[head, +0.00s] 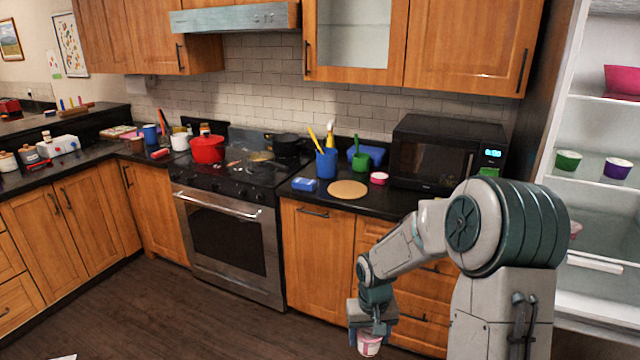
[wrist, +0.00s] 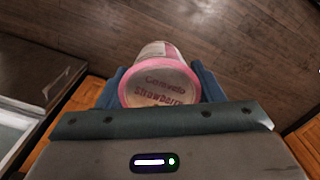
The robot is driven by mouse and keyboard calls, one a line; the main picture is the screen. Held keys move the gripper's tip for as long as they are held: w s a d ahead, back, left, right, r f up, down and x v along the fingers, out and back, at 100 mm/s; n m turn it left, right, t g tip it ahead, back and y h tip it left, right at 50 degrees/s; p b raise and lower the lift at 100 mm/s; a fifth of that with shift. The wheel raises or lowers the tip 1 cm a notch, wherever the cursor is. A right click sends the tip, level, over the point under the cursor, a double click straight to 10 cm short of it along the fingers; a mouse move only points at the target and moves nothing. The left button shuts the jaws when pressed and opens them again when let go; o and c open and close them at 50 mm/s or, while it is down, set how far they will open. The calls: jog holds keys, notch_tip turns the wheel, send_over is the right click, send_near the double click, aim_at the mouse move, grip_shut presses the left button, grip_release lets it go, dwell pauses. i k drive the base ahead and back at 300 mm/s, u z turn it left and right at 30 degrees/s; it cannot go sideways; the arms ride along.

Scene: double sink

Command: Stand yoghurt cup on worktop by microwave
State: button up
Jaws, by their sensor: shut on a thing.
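My gripper (head: 369,326) is shut on a pink and white yoghurt cup (head: 369,345), held low in front of the wooden drawers. In the wrist view the cup (wrist: 158,85) sits between the two blue fingers, its lid reading "Strawberry" towards the camera; wooden floor shows beyond it. The black microwave (head: 433,152) stands at the back of the dark worktop (head: 385,203), right of the stove. The cup is below the worktop's height and apart from it.
A fridge with open shelves (head: 600,185) stands at the right. Bare worktop shows in front of the microwave.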

aim_at(405, 204)
jog(key=z, duration=0.1)
jog(key=i, duration=1.45)
jog(key=z, duration=0.2)
